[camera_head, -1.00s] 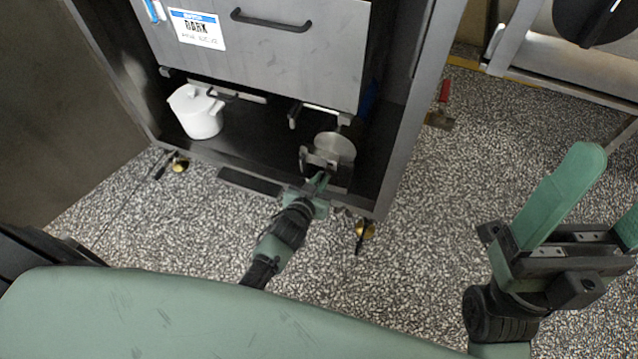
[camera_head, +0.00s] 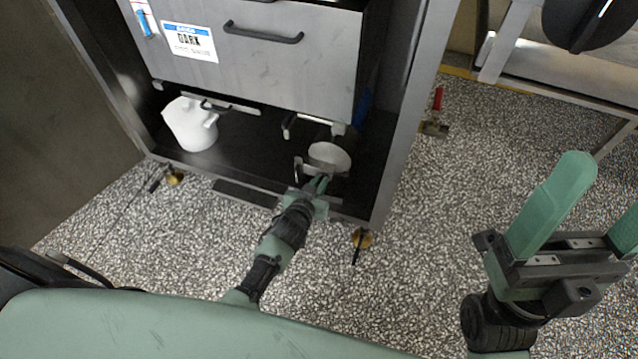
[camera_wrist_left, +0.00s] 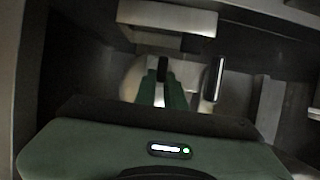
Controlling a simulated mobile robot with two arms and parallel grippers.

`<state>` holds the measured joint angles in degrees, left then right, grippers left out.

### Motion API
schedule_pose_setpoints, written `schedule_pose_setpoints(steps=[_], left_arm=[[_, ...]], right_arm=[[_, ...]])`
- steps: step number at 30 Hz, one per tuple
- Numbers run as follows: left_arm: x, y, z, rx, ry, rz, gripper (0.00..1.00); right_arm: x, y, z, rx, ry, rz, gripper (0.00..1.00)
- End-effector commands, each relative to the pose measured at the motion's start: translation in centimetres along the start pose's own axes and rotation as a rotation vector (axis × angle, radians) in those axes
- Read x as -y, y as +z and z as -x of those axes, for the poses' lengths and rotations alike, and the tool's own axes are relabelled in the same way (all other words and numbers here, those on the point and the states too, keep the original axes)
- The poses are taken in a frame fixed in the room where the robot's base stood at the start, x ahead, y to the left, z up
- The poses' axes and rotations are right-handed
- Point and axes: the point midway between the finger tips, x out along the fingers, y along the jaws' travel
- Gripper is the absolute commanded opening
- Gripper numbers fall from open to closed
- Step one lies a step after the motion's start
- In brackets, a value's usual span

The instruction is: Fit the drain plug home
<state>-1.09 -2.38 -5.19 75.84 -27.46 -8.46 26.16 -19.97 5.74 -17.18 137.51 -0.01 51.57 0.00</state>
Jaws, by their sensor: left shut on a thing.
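My left gripper (camera_head: 319,183) reaches into the open bottom of the grey cabinet. Its green fingers are shut on a small dark piece (camera_wrist_left: 163,69), seen between the fingertips in the left wrist view. I take this as the drain plug's grip, but its body is mostly hidden. A pale round part (camera_head: 330,157) lies just beyond the fingertips; in the wrist view a pale curved edge shows behind the fingers. I cannot tell whether the plug touches its seat. My right gripper (camera_head: 590,220) is open and empty above the floor at the right.
A white lidded pot (camera_head: 190,125) stands on the dark cabinet floor to the left. The drawer front (camera_head: 260,60) with a handle hangs above my left gripper. The cabinet's right post (camera_head: 398,130) is close beside it. A red-handled tool (camera_head: 436,112) lies outside on speckled floor.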

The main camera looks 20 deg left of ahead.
Motion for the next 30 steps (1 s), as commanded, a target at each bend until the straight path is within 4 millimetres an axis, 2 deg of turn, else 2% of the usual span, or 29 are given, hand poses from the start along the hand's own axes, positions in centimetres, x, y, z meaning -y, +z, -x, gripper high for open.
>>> schedule_pose_setpoints(steps=[29,30], left_arm=[[-0.02,-0.3,-0.61,-0.001,0.0,0.0,0.0],[-0.01,-0.3,-0.61,-0.001,0.0,0.0,0.16]], right_arm=[[0.0,0.04,0.17,0.003,0.001,-0.001,0.8],[0.0,0.04,0.17,0.003,0.001,-0.001,0.8]])
